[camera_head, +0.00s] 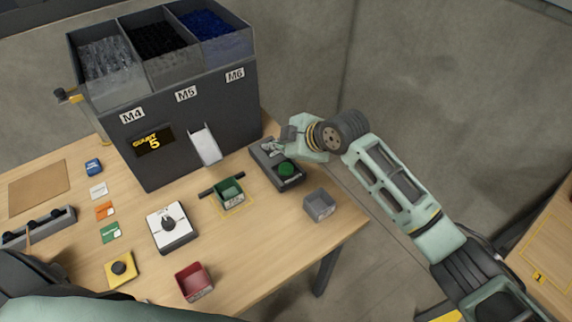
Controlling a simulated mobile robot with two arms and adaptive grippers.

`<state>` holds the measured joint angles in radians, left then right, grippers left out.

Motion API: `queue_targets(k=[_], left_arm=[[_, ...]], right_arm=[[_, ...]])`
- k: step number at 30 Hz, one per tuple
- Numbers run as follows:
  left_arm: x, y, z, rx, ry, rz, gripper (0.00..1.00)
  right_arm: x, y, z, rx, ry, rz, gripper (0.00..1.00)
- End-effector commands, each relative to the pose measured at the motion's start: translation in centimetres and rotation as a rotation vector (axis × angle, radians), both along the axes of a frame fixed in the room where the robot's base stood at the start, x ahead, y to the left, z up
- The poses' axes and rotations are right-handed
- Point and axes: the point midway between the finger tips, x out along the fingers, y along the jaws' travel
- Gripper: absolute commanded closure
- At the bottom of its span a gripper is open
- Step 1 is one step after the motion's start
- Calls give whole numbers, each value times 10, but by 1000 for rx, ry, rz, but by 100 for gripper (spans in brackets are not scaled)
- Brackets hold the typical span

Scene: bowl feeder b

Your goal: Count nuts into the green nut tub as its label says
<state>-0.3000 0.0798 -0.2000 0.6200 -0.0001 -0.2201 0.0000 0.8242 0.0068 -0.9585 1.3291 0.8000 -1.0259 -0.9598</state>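The green nut tub (229,191) stands in a yellow-marked square on the table, in front of the chute (206,146). Its front label is too small to read, and I cannot make out its contents. The dark feeder (185,140) has bins marked M4, M5 and M6. Its display (154,141) reads COUNT 5. My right gripper (270,149) is above the far end of the dark box with a green button (286,168). It is too small to tell whether it is open, shut or touching the box. My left gripper is out of view.
A white box with a dark knob (171,226), a red tub (194,281), a grey tub (319,205) and a yellow box with a black button (121,269) stand on the table. Several coloured cards lie at left, near a grey rack (38,228).

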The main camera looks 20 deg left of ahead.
Motion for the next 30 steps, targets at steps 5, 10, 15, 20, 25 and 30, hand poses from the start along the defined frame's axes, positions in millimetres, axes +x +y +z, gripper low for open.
queue_targets(k=[5, 10, 15, 20, 25, 30], left_arm=[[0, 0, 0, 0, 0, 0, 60], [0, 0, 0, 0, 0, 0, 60], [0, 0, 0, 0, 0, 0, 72], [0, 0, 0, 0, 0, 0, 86], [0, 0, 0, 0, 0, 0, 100], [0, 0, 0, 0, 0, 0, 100]], right_arm=[[0, 0, -1, 0, 0, 0, 100], [0, 0, -1, 0, 0, 0, 100], [0, 0, -1, 0, 0, 0, 100], [0, 0, -1, 0, 0, 0, 100], [0, 0, -1, 0, 0, 0, 100], [0, 0, -1, 0, 0, 0, 100]])
